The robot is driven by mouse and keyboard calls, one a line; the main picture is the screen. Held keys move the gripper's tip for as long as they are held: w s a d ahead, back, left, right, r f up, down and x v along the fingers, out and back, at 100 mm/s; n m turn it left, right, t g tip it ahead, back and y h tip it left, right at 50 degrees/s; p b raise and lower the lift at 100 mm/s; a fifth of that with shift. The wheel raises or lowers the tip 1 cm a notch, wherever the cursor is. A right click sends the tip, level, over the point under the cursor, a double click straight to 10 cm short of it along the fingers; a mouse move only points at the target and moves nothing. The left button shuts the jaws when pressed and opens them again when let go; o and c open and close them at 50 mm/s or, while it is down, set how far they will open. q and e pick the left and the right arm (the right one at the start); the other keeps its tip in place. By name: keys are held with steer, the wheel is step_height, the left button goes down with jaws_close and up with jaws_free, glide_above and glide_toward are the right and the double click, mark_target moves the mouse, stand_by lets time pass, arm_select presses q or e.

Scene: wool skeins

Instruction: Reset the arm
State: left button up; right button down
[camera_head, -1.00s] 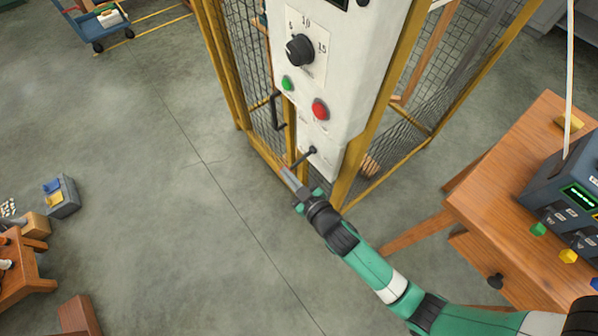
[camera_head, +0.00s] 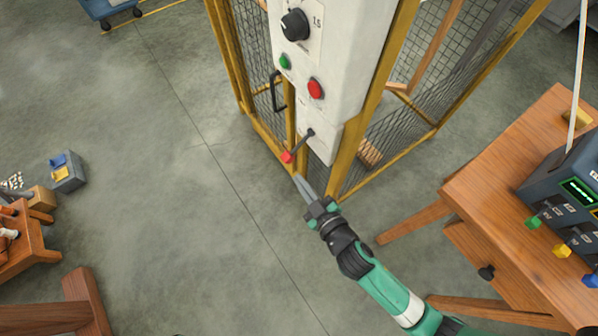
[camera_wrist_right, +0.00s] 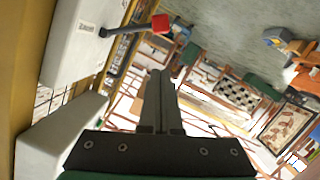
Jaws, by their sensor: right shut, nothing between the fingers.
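My right gripper (camera_head: 303,186) is shut and empty. It is just below and in front of the white control panel (camera_head: 319,140) in the head view. A lever with a red tip (camera_head: 288,156) sticks out of the lower panel, slanting down and left; the fingertips are apart from it, a short way below. In the right wrist view the shut fingers (camera_wrist_right: 160,88) point up the picture, and the red lever tip (camera_wrist_right: 160,24) is beyond them, slightly above. My left gripper is in neither view.
The panel carries a dial (camera_head: 295,24), a green button (camera_head: 285,62) and a red button (camera_head: 316,88). A yellow-framed mesh cage (camera_head: 430,100) surrounds it. A wooden table (camera_head: 500,165) with a grey control box (camera_head: 560,190) stands at the right. Open floor lies at the left.

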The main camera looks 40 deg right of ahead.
steer(key=shift+s, duration=0.2)
stand_by(0.4)
